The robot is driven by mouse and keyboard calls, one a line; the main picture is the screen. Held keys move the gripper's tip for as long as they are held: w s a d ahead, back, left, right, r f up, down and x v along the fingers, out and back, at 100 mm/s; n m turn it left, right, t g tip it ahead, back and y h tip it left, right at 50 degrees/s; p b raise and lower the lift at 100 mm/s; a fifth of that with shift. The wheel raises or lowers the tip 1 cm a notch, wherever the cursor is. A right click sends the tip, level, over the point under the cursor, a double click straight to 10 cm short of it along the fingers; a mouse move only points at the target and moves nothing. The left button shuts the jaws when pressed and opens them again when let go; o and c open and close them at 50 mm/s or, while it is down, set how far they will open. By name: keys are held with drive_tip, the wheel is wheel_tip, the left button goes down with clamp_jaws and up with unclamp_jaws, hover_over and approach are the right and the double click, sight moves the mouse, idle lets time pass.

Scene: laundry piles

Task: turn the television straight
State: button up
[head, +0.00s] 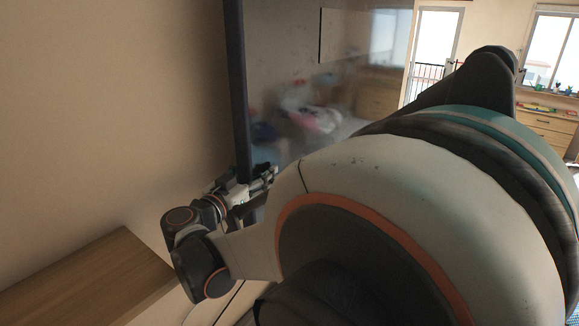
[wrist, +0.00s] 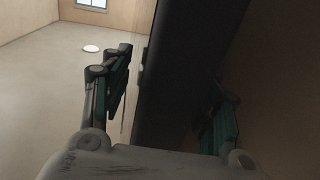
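The television (head: 238,90) stands at the middle of the head view, with its dark frame edge toward me and its glossy screen reflecting the room. Its lower part is hidden behind my arm and gripper. My gripper (head: 262,178) is at the lower part of this near edge. In the wrist view the television is a dark slab (wrist: 185,70) running between the two spread fingers of my gripper (wrist: 168,95). The left finger is on the screen side with a gap showing. The right finger is in shadow behind the slab, and I cannot tell whether it touches.
A wooden surface (head: 85,280) lies at the lower left, beside a plain wall (head: 110,110). My arm covers much of the right. A window and drawers (head: 550,130) are far back. Open floor (wrist: 45,90) with a white round item (wrist: 91,48) shows in the wrist view.

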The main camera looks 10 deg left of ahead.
sight(255, 136)
drive_tip(key=shift+d, duration=0.1)
wheel_tip(255, 136, up, 10)
idle(0.5)
